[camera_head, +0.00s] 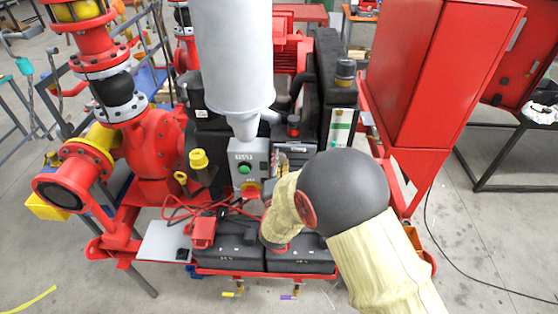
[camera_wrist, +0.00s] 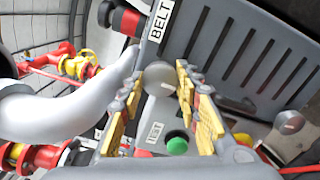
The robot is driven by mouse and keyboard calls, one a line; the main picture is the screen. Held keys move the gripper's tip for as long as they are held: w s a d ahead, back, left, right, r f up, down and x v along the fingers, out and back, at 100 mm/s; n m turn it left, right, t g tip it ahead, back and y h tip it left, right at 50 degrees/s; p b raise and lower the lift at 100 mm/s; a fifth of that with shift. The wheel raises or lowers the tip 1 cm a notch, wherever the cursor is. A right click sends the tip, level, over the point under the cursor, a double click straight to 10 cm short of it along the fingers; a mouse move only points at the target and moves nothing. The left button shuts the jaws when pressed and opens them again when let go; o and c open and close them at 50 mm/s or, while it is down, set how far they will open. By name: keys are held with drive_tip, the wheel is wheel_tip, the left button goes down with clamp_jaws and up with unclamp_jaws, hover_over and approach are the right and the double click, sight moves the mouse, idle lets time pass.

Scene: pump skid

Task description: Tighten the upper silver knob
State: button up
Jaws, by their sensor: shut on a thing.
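My gripper (camera_wrist: 161,84) is closed around a round silver knob (camera_wrist: 158,76) in the wrist view, with a yellow-padded finger on either side of it. A second silver knob (camera_wrist: 290,122) shows apart from my gripper at the right of the wrist view. The picture does not show plainly which knob is the upper one. In the head view my gripper (camera_head: 282,164) reaches in just right of the grey control box (camera_head: 243,157), and the knobs are hidden there.
The control box has a green button (camera_wrist: 177,143) close to my fingers. A slotted guard (camera_wrist: 245,50) with a BELT label (camera_wrist: 160,20) and a pale silencer (camera_wrist: 60,118) crowd the space. Black batteries (camera_head: 228,250) sit below; a red cabinet (camera_head: 425,75) stands at the right.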

drive_tip(key=shift+f, duration=0.1)
idle(0.3)
drive_tip(key=o, duration=1.2)
drive_tip(key=shift+c, duration=0.2)
drive_tip(key=s, duration=1.2)
drive_tip(key=shift+a, duration=0.25)
